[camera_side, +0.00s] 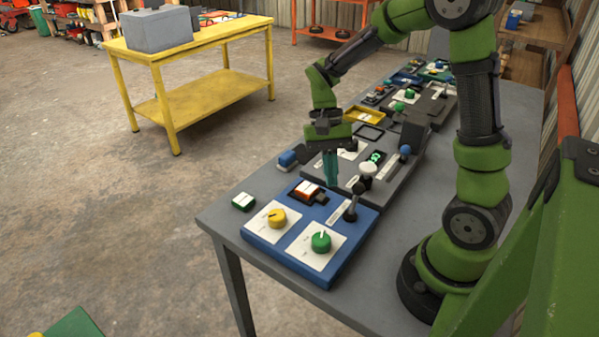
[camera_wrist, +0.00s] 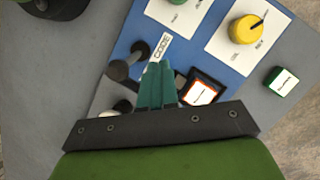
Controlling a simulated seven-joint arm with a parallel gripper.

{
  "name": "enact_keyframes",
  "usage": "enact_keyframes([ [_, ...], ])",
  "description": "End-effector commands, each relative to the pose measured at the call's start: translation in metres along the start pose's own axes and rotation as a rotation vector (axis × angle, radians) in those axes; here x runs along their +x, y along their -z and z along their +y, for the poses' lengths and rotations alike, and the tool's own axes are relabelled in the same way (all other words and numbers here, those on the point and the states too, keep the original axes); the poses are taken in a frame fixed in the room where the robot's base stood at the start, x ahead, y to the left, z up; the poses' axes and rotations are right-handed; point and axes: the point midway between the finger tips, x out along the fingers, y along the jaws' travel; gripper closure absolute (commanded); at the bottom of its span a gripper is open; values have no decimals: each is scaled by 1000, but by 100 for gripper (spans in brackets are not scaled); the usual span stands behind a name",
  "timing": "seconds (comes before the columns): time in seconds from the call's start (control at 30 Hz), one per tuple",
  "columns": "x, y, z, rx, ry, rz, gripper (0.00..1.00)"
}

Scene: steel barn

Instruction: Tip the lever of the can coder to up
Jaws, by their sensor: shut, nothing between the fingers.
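A blue panel (camera_side: 273,238) lies at the near end of the grey table. The can coder's lever (camera_side: 352,205), black with a ball end, stands at the panel's far right edge beside a white label. The lever leans away from the knobs, toward the grey panel. My gripper (camera_side: 331,183) is shut and empty, pointing down near the panel's far edge; its teal fingertips (camera_wrist: 158,68) also show in the wrist view, apart from the lever.
The blue panel also carries a yellow knob (camera_side: 277,219), a green knob (camera_side: 321,242) and an orange-lit rocker switch (camera_side: 306,191). A grey panel (camera_side: 393,177) with a white-topped knob (camera_side: 367,169) adjoins it behind. A small green box (camera_side: 243,201) lies to the left.

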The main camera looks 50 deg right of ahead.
Motion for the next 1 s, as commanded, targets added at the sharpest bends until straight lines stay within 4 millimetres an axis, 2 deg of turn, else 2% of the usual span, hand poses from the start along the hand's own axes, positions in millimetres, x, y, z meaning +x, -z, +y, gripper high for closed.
enact_keyframes([
  [0.03,-6,0,-11,-4,-1,2,100],
  [0.3,-68,12,-1,3,3,3,100],
  [0.5,-95,16,2,2,1,1,100],
  [0.67,-103,21,3,-8,2,22,100],
  [0.8,-90,25,4,-62,18,76,100],
  [0.87,-88,19,3,-110,47,129,100],
  [1.0,-88,-7,-2,-233,137,277,100],
])
